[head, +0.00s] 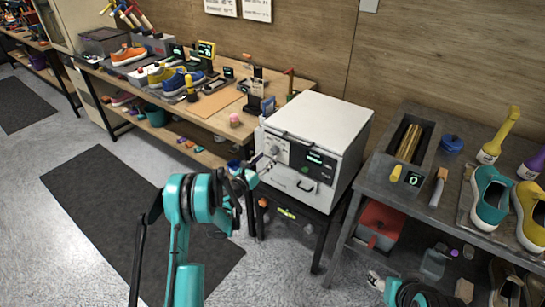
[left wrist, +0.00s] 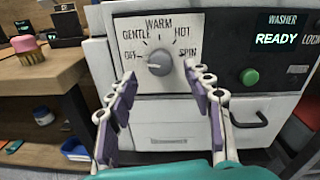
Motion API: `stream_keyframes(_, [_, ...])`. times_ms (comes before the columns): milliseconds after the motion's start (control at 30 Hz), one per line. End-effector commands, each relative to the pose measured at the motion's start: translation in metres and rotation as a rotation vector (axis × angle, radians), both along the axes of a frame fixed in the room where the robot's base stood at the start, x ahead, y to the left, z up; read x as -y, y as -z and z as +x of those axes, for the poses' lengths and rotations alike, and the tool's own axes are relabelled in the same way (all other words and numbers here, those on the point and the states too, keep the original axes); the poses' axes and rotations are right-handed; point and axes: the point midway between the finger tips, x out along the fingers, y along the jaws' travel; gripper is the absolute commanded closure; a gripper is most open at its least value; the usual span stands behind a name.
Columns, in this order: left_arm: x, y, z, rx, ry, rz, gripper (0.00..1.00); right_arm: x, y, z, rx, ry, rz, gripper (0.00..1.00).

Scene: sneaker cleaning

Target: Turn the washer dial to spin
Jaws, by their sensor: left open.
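The washer (head: 317,130) is a white box with a dark display, standing on a dark stand. Its grey round dial (left wrist: 159,62) is on the left of the front panel, with the marks OFF, GENTLE, WARM, HOT and SPIN around it. I cannot tell for sure which mark the dial points to. The display (left wrist: 280,38) reads WASHER and READY. My left gripper (left wrist: 160,78) is open and empty, its purple-padded fingers spread left and right of the dial and apart from it. In the head view the left gripper (head: 262,168) is in front of the panel. My right gripper is out of view.
A green button (left wrist: 249,76) and a dark handle (left wrist: 249,119) are right of the dial. A wooden bench (head: 215,118) with shoes and tools stands left of the washer. A grey table (head: 400,180) with brushes and shoes stands right. A dark mat (head: 100,215) covers the floor at left.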

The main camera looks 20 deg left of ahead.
Motion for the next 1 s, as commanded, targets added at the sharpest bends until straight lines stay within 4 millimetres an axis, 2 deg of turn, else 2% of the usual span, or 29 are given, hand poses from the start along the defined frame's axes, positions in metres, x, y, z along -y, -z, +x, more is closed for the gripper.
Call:
stream_keyframes(100, [0.007,0.002,0.019,0.0,0.002,0.001,0.49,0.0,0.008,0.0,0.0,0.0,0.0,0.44])
stream_keyframes(233, [0.012,0.001,0.033,0.0,0.001,0.002,0.49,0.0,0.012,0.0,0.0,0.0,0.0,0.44])
stream_keyframes(600, [0.014,-0.001,0.039,0.0,0.001,0.003,0.49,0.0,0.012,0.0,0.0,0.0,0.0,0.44])
stream_keyframes(800, [0.014,-0.001,0.039,0.0,0.001,0.003,0.99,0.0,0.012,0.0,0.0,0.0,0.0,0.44])
stream_keyframes(1000, [0.014,0.0,0.039,0.001,0.001,0.007,0.99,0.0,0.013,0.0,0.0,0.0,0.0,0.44])
